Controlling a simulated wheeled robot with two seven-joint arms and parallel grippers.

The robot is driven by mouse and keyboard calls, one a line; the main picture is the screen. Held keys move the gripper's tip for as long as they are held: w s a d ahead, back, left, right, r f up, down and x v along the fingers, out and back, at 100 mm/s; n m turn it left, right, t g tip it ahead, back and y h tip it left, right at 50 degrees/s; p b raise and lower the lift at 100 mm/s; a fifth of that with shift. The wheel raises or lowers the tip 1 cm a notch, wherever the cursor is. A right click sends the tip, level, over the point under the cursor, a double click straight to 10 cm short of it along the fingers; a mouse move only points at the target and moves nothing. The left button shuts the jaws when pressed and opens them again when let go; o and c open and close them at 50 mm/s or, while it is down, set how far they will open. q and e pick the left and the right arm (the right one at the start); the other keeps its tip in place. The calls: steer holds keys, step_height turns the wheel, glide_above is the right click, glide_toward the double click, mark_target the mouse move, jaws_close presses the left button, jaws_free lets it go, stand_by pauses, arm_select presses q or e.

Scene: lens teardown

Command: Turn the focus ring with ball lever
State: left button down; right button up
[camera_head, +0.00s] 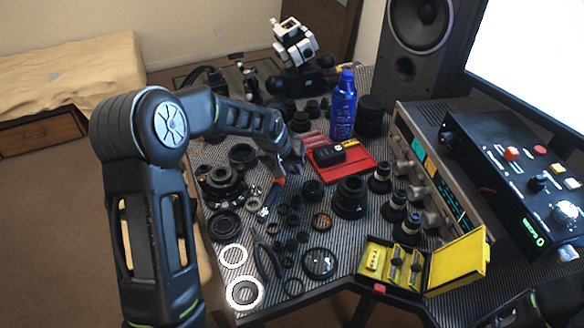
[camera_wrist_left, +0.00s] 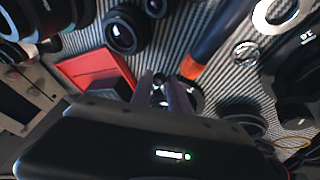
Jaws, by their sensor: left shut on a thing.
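My left gripper (camera_head: 293,170) reaches over the middle of the desk, beside the red tray. In the left wrist view its two fingers (camera_wrist_left: 164,92) are close together, with a small rounded grey end between them that looks like the ball lever (camera_wrist_left: 158,78). A dark round part with a pale rim (camera_wrist_left: 196,98), possibly the focus ring, shows partly behind the fingers. The fingers and wrist housing hide most of it, so I cannot tell how the ring is turned. In the head view the arm covers this spot.
A red tray (camera_head: 358,170) holding a black object lies right of the gripper. Lens parts crowd the ribbed desk mat. A blue bottle (camera_head: 343,105), a yellow case (camera_head: 458,262) and a speaker (camera_head: 417,40) stand around.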

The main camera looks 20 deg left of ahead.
stand_by(0.6)
arm_select(q)
steer(key=shift+s+a+r+m+h, duration=0.1)
steer(key=shift+s+a+m+h, duration=0.2)
steer(key=shift+m, duration=0.5)
steer(key=shift+w, duration=0.1)
steer(key=c, duration=1.3)
jaws_free()
steer(key=v, duration=0.7)
steer(key=shift+a+r+b, duration=0.1)
steer(key=shift+r+b, duration=0.2)
steer(key=shift+b, duration=0.05)
steer(key=shift+c, duration=0.2)
